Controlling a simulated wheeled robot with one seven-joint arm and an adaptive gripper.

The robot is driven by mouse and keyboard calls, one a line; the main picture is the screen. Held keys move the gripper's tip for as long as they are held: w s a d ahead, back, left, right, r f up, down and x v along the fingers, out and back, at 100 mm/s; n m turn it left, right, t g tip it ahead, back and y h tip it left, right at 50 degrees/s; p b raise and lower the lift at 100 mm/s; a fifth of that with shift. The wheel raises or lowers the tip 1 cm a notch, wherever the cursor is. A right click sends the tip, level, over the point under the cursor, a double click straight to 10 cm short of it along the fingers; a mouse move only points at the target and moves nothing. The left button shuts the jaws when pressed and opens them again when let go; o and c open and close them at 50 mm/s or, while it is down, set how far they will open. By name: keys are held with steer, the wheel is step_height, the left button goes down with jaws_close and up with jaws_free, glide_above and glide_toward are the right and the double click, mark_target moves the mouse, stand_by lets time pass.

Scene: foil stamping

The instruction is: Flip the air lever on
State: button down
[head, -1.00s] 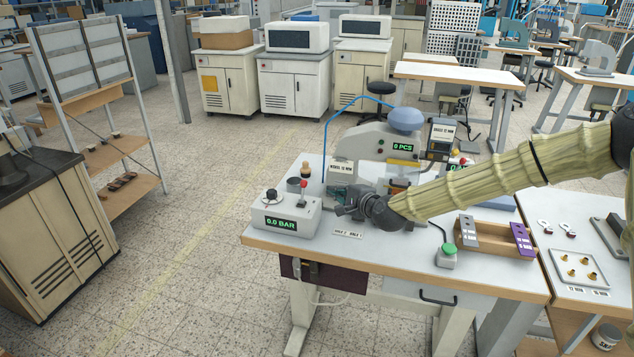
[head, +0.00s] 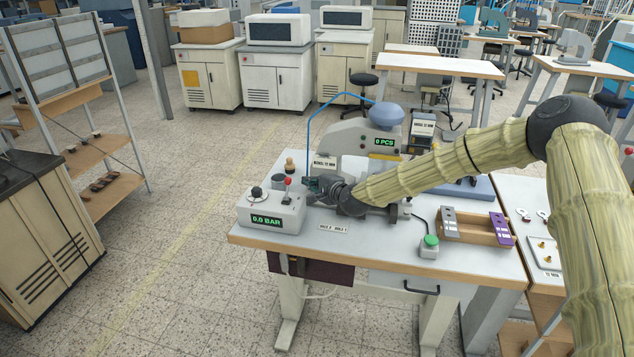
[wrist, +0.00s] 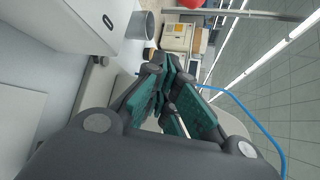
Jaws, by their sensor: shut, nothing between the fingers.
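The box's green display (head: 266,220) reads 0.0 BAR. My gripper (head: 309,186) is just right of the lever in the head view, its fingers pointing left towards it; I cannot tell whether they touch. In the wrist view my gripper (wrist: 163,65) has its teal-padded fingers shut with nothing held.
A black knob (head: 256,194) is on the same box. A grey cup (head: 278,181) and a wooden-handled stamp (head: 290,166) stand behind it. The press (head: 350,143) with its blue hose is behind my gripper. A green button (head: 431,241) sits at the front right.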

mark_target(287, 188)
steer(key=shift+s+a+r+p, duration=0.2)
steer(key=shift+a+p, duration=0.15)
steer(key=shift+a, duration=0.15)
steer(key=shift+s+a+r+p, duration=0.2)
steer(key=shift+a+p, duration=0.1)
steer(key=shift+a, duration=0.15)
steer(key=shift+s+a+r+p, duration=0.1)
steer(key=shift+s+a+p, duration=0.1)
steer(key=shift+a+p, duration=0.25)
steer(key=shift+s+a, duration=0.15)
steer(key=shift+a, duration=0.15)
steer(key=shift+a, duration=0.1)
steer(key=shift+s+f+b, duration=0.1)
steer(key=shift+b, duration=0.4)
steer(key=shift+b, duration=0.3)
